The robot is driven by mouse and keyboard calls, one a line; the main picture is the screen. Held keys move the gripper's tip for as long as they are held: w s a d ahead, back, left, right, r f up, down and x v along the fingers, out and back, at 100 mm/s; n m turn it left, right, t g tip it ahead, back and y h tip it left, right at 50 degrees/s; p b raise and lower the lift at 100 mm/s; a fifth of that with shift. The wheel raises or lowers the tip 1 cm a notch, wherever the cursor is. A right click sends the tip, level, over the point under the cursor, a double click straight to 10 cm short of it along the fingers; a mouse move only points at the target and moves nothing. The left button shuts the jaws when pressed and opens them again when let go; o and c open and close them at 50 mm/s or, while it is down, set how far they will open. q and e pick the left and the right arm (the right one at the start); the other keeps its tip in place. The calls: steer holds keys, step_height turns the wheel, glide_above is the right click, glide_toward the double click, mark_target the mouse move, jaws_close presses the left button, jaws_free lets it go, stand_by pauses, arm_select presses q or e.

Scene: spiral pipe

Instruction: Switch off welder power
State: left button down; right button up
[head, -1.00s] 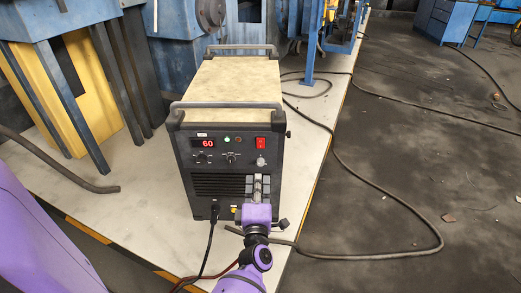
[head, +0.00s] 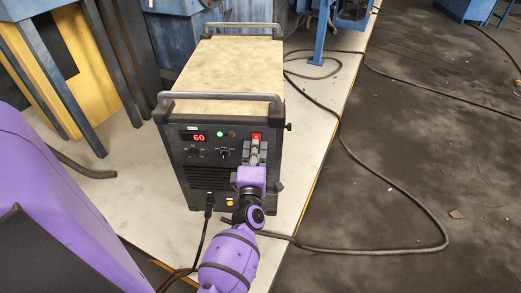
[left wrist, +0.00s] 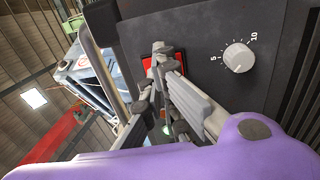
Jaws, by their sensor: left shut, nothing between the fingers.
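The welder (head: 228,75) is a dark box with a tan top, standing on a pale platform. Its front display (head: 200,137) reads a red 60 and a green light (head: 220,134) is lit beside it. The red power switch (head: 257,137) is at the upper right of the front panel; in the left wrist view the switch (left wrist: 149,64) is partly hidden behind the fingers. My left gripper (head: 255,146) is shut and empty, its tips at or just in front of the switch; I cannot tell whether they touch. It also shows in the left wrist view (left wrist: 160,50). My right gripper is not in view.
A white dial (left wrist: 238,56) sits beside the switch. Handles (head: 220,98) stand over the welder's top edges. A black cable (head: 203,240) hangs from the front, and another cable (head: 400,205) loops over the dark floor at right. Yellow and blue machinery (head: 60,60) stands behind left.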

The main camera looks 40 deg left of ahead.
arm_select(q)
steer(key=shift+w+a+r, duration=0.4)
steer(key=shift+w+r, duration=0.05)
steer(key=shift+r, duration=0.05)
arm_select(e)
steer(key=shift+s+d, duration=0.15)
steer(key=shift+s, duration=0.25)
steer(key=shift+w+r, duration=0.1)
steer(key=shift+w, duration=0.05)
